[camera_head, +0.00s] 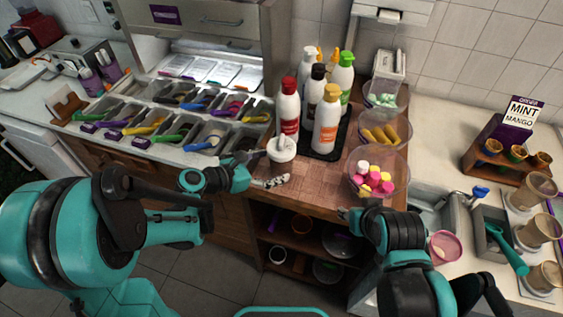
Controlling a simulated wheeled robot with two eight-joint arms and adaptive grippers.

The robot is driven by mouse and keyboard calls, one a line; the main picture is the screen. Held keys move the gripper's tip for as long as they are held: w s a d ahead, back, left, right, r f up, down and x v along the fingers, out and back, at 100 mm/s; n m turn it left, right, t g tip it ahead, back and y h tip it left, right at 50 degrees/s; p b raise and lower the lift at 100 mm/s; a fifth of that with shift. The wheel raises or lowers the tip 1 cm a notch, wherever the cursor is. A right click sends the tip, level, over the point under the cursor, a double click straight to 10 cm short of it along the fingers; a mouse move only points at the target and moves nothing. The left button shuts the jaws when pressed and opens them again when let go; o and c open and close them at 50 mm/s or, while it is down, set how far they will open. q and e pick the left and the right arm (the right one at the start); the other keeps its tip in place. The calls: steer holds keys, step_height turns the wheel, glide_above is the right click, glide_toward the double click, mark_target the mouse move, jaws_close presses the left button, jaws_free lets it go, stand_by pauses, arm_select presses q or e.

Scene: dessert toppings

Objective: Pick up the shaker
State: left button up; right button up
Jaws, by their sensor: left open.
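A small white round container (282,150), which looks like the shaker, stands upright at the counter's left part, in front of the red-labelled bottle. My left gripper (263,169) is open and empty, just in front and to the left of it. One finger lies low over the wooden counter, and the other is near the container's left side. I cannot tell whether either finger touches it. My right gripper (347,213) is at the counter's front right edge, apart from the container. Its jaws are too small and hidden to judge.
Several sauce bottles (327,120) stand on a black tray (338,150) close behind the container. Clear bowls (357,193) of toppings stand to the right. Topping bins (163,118) with coloured scoops are at the left. The wooden counter (318,185) has free room in front of the tray.

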arm_select(q)
steer(key=b+x, duration=0.1)
steer(key=x, duration=0.2)
steer(key=shift+w+d, duration=0.35)
steer(key=c, duration=1.5)
steer(key=shift+c, duration=0.3)
steer(key=shift+r, duration=0.2)
